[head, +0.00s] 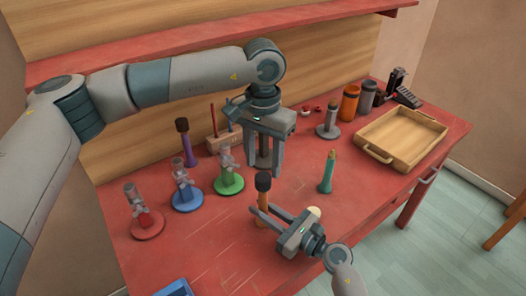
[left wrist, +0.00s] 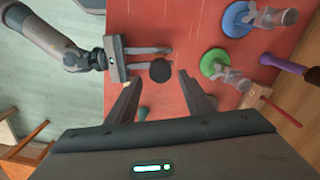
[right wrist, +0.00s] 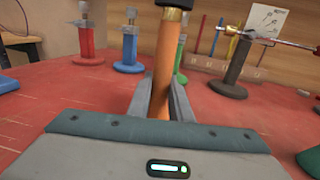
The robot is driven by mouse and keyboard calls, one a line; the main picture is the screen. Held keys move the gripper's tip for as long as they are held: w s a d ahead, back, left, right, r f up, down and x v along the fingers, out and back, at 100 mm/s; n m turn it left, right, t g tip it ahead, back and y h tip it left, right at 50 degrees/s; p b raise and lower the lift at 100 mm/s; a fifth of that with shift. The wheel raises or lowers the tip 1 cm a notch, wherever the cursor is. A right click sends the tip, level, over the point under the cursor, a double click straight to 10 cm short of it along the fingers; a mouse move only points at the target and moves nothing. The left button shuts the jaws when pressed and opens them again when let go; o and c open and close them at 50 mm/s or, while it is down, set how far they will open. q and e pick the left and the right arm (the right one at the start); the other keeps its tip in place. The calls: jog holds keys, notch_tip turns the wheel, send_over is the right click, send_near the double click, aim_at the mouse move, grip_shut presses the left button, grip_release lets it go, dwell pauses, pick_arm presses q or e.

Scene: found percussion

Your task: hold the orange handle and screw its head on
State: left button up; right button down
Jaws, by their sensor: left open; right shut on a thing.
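The orange handle (head: 263,212) stands upright, held in my right gripper (head: 259,217), which is shut on it above the red table. The right wrist view shows the handle (right wrist: 165,65) rising between the fingers to a brass collar (right wrist: 175,3). A black head (head: 263,182) sits at the handle's top; how far it is screwed on cannot be told. My left gripper (head: 264,170) is open and points down just above the head. In the left wrist view the head (left wrist: 160,70) appears between the fingertips, with no finger touching it.
Red (head: 148,225), blue (head: 187,198) and green (head: 229,182) clamp stands are at left. A purple black-headed mallet (head: 186,142) and wooden rack (head: 222,141) stand behind. A teal handle (head: 327,172), pale knob (head: 314,211) and wooden tray (head: 437,128) are at right.

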pick_arm(q)
jog(key=n, duration=0.4)
jog(key=shift+r+n, duration=0.15)
jog(key=shift+n, duration=0.15)
jog(key=n, duration=0.4)
jog(key=shift+r, duration=0.2)
jog(key=n, duration=0.7)
jog(key=shift+r, duration=0.3)
jog(key=n, duration=0.4)
jog(key=shift+r+n, duration=0.2)
jog(key=shift+n, duration=0.2)
jog(key=n, duration=0.3)
jog(key=shift+r, duration=0.1)
jog(key=n, duration=0.4)
jog(key=shift+r, duration=0.15)
jog(key=n, duration=0.4)
jog(key=shift+r, duration=0.15)
